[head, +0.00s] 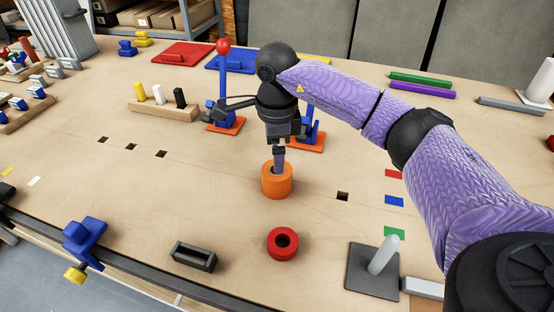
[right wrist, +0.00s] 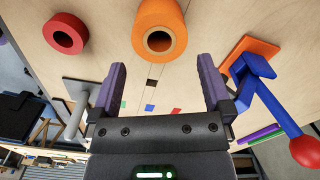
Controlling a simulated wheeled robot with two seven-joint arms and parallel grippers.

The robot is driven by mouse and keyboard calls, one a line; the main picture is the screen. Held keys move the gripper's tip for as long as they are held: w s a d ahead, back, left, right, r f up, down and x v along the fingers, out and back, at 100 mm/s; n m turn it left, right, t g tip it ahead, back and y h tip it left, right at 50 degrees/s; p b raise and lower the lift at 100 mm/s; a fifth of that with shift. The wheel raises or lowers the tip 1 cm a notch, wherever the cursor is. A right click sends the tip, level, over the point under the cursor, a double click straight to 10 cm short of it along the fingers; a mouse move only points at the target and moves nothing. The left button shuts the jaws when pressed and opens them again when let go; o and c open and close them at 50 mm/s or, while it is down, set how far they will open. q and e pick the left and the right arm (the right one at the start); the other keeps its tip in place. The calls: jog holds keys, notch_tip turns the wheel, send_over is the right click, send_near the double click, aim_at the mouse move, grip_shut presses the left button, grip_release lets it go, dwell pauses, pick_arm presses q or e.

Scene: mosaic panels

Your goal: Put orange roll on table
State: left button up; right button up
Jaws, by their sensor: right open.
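The orange roll (head: 277,188) stands upright on the wooden table (head: 220,220), its hole facing up. My right gripper (head: 279,165) points down over it, and in the head view its finger overlaps the roll's top. In the right wrist view the orange roll (right wrist: 176,22) lies ahead of the two purple fingers, centred between them. The fingers of the right gripper (right wrist: 161,66) are wide apart with nothing between them. My left gripper is not in view.
A red roll (head: 283,252) lies in front of the orange one. A grey peg stand (head: 372,280) is at front right and a black holder (head: 194,257) at front left. Orange-based blue clamps (head: 228,127) stand close behind my gripper. Clear table lies left of the roll.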

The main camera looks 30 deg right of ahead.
notch_tip(320, 180, up, 8)
jog(key=shift+p, duration=0.4)
